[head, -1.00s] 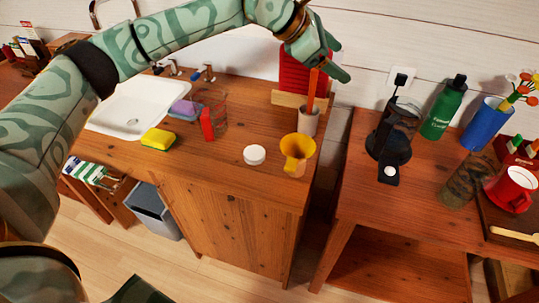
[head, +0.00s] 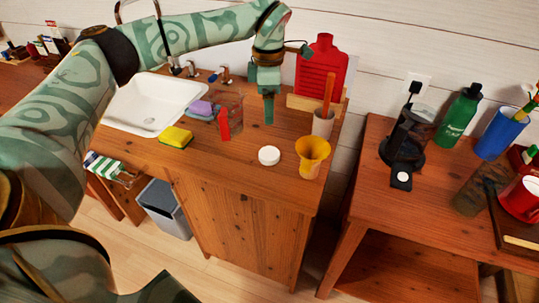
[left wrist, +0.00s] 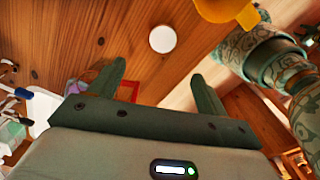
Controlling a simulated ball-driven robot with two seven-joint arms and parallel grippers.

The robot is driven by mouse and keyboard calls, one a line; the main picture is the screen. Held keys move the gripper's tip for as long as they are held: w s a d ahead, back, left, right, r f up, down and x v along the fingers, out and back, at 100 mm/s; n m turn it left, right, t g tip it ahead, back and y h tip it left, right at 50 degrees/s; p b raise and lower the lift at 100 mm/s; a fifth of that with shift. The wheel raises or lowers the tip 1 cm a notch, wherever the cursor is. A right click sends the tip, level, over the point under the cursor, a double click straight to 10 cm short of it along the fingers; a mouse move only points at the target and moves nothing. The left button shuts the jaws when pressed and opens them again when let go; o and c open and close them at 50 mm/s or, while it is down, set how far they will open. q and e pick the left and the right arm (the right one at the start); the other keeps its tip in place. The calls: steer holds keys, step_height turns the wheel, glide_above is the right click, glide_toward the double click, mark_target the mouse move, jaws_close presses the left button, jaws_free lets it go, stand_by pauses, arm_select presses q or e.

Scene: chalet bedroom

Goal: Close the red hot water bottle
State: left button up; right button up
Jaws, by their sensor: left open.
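The red hot water bottle (head: 321,70) stands upright at the back of the wooden counter, neck up, behind a low wooden rail. I cannot tell whether its mouth is open. A round white cap-like disc (head: 269,155) lies flat on the counter, left of a yellow funnel-shaped cup (head: 312,150). The disc also shows in the left wrist view (left wrist: 162,39). My left gripper (head: 268,112) points down over the counter, left of the bottle and behind the disc. It is open and empty, its two fingers apart in the left wrist view (left wrist: 162,88). My right gripper is not in view.
A grey cup (head: 323,124) with an orange stick stands before the bottle. A glass (head: 229,112) with a red item, a yellow sponge (head: 176,137) and a white sink (head: 148,105) are to the left. A gap separates the counter from a side table (head: 375,190).

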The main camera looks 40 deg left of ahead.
arm_select(q)
steer(key=b, duration=0.3)
glide_above(269, 153)
steer(key=f, duration=1)
steer(key=shift+w+a+f, duration=0.2)
steer(key=shift+w+f, duration=0.05)
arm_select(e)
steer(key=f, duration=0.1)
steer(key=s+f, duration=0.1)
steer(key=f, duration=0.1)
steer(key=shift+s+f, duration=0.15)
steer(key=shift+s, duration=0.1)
arm_select(q)
steer(key=f+b, duration=0.1)
steer(key=f, duration=0.1)
steer(key=f+b, duration=0.1)
steer(key=f, duration=0.2)
steer(key=shift+s+d+f+b, duration=0.2)
steer(key=shift+b, duration=0.15)
steer(key=shift+r, duration=0.15)
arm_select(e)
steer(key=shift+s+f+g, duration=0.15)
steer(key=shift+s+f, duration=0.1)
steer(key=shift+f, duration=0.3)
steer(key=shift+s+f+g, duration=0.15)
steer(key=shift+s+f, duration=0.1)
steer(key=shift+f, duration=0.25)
arm_select(q)
steer(key=c, duration=1)
